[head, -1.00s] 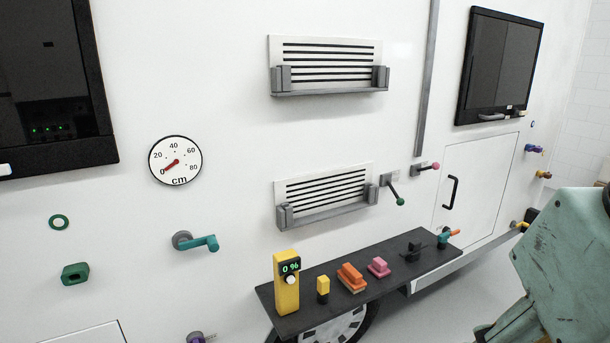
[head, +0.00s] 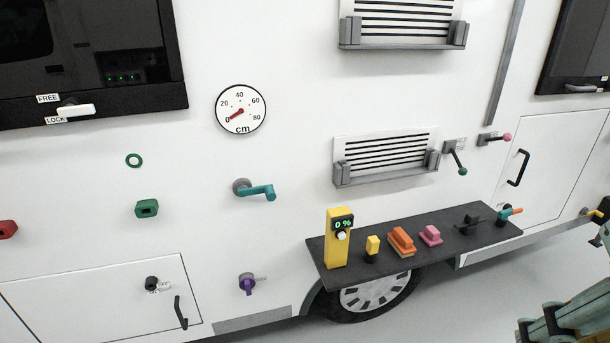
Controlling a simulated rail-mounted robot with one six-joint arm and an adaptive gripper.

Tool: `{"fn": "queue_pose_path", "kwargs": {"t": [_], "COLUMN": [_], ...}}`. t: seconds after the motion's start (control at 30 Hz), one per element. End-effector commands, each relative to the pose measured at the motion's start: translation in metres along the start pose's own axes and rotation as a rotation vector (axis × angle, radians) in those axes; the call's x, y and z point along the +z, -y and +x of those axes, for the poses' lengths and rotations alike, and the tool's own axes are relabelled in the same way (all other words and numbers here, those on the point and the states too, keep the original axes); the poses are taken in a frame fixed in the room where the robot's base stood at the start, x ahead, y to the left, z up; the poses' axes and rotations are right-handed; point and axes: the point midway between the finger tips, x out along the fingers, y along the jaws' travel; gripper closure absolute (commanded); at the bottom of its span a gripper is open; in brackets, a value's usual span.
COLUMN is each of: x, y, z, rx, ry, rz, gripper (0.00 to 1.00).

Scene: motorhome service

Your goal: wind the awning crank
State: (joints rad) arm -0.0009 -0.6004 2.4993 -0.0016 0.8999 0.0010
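A teal crank handle (head: 257,191) sticks out from a grey round hub on the white motorhome wall, left of centre in the head view. Its arm points to the right. A round white dial (head: 241,110) marked in cm is just above it, with its red needle at about 0. Teal parts of my arm show at the lower right edge, well away from the crank.
A dark shelf (head: 440,246) juts out right of the crank, holding a yellow meter (head: 338,238) reading 0 % and several small blocks. A purple knob (head: 247,284) is below the crank. A window latch (head: 77,111) sits between FREE and LOCK labels. Wall around the crank is clear.

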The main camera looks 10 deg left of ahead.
Motion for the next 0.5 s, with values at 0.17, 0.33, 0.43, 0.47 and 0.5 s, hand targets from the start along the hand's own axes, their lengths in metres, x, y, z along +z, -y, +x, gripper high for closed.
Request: {"fn": "queue_pose_path", "kwargs": {"t": [0.17, 0.33, 0.43, 0.47, 0.5], "x": [-0.005, -0.019, -0.034, -0.038, -0.045], "y": [0.001, 0.005, 0.010, 0.011, 0.013], "z": [-0.002, -0.006, -0.011, -0.012, -0.013], "rx": [-0.002, -0.010, -0.018, -0.020, -0.024], "ry": [0.002, 0.011, 0.019, 0.023, 0.028], "rz": [0.006, 0.029, 0.052, 0.060, 0.071], "gripper": [0.91, 1.00, 1.00, 1.00, 1.00]}}
